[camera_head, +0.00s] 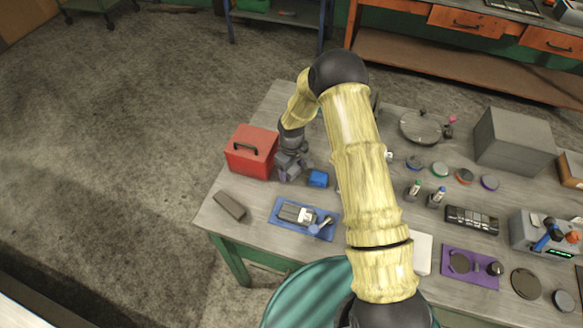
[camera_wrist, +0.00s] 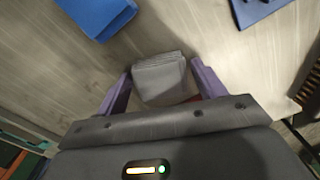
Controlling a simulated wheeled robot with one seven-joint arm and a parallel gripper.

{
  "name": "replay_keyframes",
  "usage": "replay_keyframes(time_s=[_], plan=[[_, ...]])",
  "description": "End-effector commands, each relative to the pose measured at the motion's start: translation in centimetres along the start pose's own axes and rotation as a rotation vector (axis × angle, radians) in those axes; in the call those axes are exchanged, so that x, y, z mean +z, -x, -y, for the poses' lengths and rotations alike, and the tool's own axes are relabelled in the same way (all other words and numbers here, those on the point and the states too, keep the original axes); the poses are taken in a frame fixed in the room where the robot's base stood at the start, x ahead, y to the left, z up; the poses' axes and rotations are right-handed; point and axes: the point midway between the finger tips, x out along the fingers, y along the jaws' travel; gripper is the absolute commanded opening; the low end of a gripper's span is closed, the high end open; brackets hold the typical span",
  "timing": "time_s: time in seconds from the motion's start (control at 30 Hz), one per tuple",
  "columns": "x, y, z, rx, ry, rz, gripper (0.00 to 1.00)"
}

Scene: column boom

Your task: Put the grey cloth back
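The grey cloth (camera_wrist: 160,76) shows in the wrist view as a small folded pad between the two purple fingers of my gripper (camera_wrist: 161,68). Its left and right edges lie very close to the fingertips, and I cannot tell whether they press on it. In the head view my gripper (camera_head: 289,168) points down low over the left part of the table, between the red box and the small blue block. The cloth is hidden there by my gripper.
The red box (camera_head: 250,152) with a black handle stands close left of my gripper. The blue block (camera_head: 318,179) is close right. A blue mat (camera_head: 277,219) with a device and a dark grey block (camera_head: 230,206) lie in front. Several other items fill the table's right side.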

Motion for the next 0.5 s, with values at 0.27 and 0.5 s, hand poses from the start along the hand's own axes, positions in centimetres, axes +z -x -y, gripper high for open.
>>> replay_keyframes(time_s=[0.27,0.5], plan=[[-0.07,0.06,0.08,0.000,0.002,0.000,0.78],[-0.14,0.96,0.03,0.001,0.001,-0.003,0.78]])
